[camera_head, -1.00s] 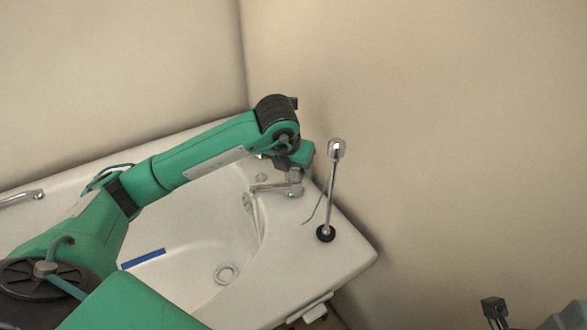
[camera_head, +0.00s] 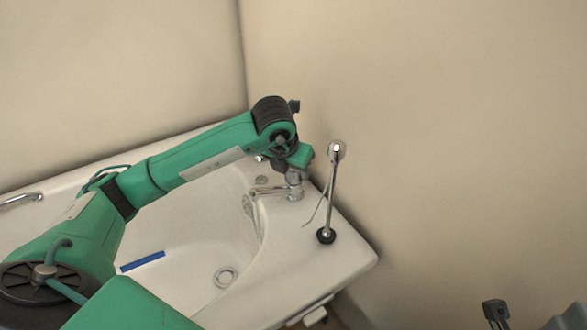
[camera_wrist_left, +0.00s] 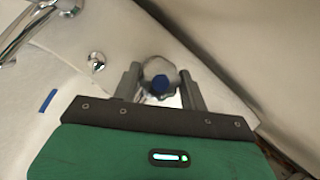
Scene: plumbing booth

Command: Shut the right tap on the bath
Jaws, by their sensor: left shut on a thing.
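The white bath (camera_head: 345,262) sits in the corner. Its chrome spout (camera_head: 268,190) shows beside my left wrist. The gripper is shut on this tap. In the head view my left gripper (camera_head: 296,178) points down at the tap, and my wrist hides most of the knob. My right gripper (camera_head: 496,311) shows partly at the lower right, away from the bath; its fingers are too small to judge.
A tall chrome shower stem (camera_head: 331,195) with a thin hose stands on the bath's right rim, close to my left wrist. A blue strip (camera_head: 143,262) lies in the basin and a drain (camera_head: 226,275) is near it. A chrome grab rail (camera_head: 20,199) is at far left. Walls enclose the corner.

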